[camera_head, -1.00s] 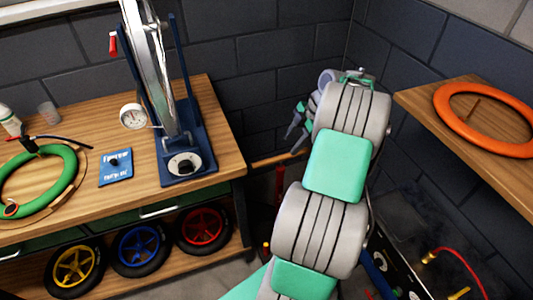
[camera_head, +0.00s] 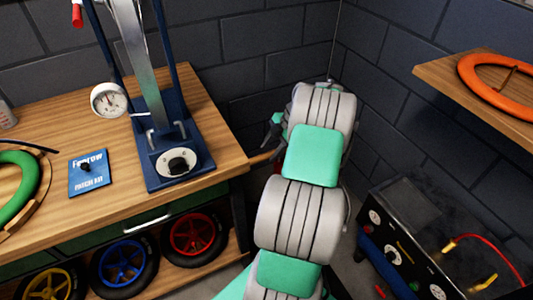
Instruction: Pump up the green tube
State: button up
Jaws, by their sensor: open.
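The green tube (camera_head: 32,180) lies on the wooden bench at the left edge of the head view, and much of it is cut off by the frame. A black hose end (camera_head: 30,146) shows just behind it. A black machine (camera_head: 415,222) with dials and a red hose (camera_head: 490,246) with a brass end stands low at the right. My gripper (camera_head: 270,133) is partly hidden behind my own arm, near the bench's right end and well apart from the tube. Its dark fingers are open, and no held thing shows.
A blue wheel stand (camera_head: 175,158) with a gauge (camera_head: 108,100) stands on the bench (camera_head: 115,205). A blue patch kit (camera_head: 88,174) lies beside it. Small wheels (camera_head: 195,235) sit on the shelf below. An orange ring (camera_head: 485,80) lies on the right shelf (camera_head: 450,80).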

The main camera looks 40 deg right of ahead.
jog(key=shift+x, duration=0.75)
jog(key=shift+c, duration=0.4)
grip_shut()
dwell(0.5)
